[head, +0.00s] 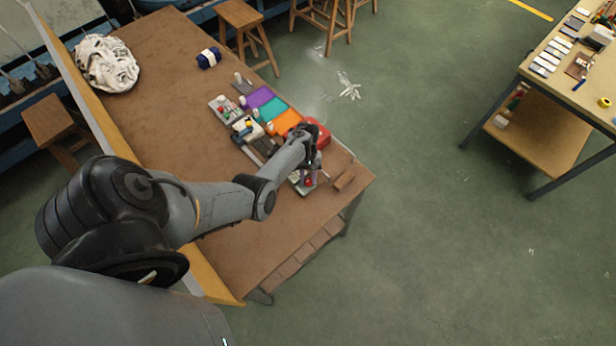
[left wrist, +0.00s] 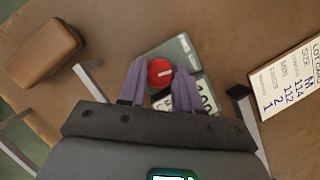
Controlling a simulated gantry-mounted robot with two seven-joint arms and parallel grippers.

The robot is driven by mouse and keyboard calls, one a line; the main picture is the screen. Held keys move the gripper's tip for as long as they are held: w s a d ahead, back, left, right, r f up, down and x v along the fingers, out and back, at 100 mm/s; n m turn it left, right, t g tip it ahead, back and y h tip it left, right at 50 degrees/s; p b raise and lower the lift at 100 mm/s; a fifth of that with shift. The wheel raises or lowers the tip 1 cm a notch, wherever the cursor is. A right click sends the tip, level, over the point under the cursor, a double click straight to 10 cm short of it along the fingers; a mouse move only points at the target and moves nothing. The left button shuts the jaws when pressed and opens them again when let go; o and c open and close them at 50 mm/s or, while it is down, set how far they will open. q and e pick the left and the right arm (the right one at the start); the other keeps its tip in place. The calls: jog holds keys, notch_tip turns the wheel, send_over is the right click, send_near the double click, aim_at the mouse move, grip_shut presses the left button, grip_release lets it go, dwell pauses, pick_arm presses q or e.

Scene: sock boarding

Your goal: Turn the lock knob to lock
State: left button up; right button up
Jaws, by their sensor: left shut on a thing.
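The lock knob (left wrist: 160,74) is a red round disc with a pale bar mark across its face. It sits on a small grey-green unit (left wrist: 182,50) with a partly hidden display at its near side. My left gripper (left wrist: 159,70) has its two purple-grey fingers on either side of the knob and is shut on it. In the head view my left gripper (head: 311,168) reaches down at the near right end of the brown table, and the knob there is small and partly hidden. My right gripper is not in view.
A printed lot card (left wrist: 291,80) lies right of the unit in the left wrist view. A brown block (left wrist: 42,53) lies at left. Purple (head: 258,97), teal and orange pieces lie on the table (head: 175,80), with a white cloth bundle (head: 108,64) at its far left.

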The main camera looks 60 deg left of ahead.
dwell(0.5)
pick_arm(q)
jog(key=o, duration=0.8)
jog(key=shift+o, duration=1.2)
jog(key=shift+w, duration=0.1)
